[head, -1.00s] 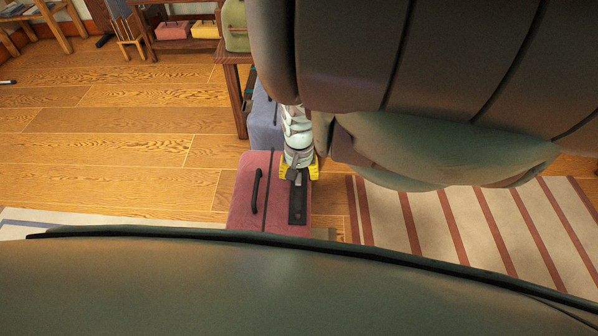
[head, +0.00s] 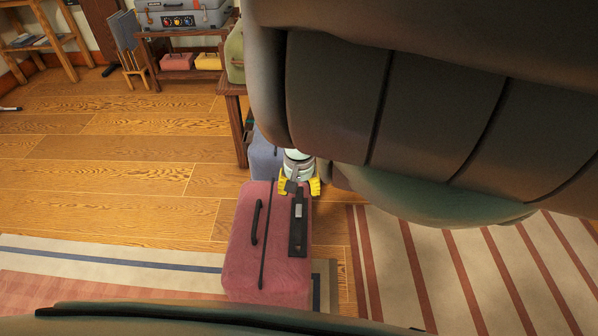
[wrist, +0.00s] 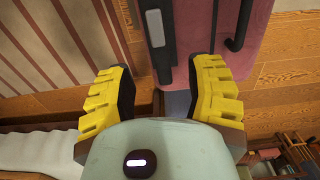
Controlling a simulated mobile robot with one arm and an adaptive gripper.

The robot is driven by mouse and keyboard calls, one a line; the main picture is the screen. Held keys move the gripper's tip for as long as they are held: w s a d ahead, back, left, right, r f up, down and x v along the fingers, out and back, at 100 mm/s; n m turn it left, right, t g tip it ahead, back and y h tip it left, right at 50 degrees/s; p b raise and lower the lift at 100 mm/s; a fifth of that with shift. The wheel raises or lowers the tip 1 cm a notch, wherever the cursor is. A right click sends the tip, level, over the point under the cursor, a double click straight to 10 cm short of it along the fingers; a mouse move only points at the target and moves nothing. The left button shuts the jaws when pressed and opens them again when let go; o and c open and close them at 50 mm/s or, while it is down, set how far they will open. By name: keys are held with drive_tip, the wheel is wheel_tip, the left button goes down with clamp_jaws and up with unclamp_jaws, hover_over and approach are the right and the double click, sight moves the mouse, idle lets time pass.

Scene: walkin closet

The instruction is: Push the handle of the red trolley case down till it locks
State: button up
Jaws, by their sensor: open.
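The red trolley case (head: 240,262) stands on the floor in the head view, its top facing up. A black strip (head: 297,242) with a small grey piece (head: 298,211) runs along its right side; no raised rods show above it. In the wrist view the case (wrist: 212,30) is at the top, with the strip and grey piece (wrist: 155,28) ahead of the fingers. My gripper (head: 298,188) is at the case's far end. Its yellow fingers (wrist: 162,85) are spread apart with nothing between them. I cannot tell its height above the case.
A blue-grey case (head: 264,158) stands just behind the red one, partly hidden by my arm. A wooden shelf (head: 232,88) with cases is at the back. A striped rug (head: 395,250) lies to the right. Open wood floor (head: 110,185) is to the left.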

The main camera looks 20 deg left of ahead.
drive_tip(key=shift+r, duration=2.8)
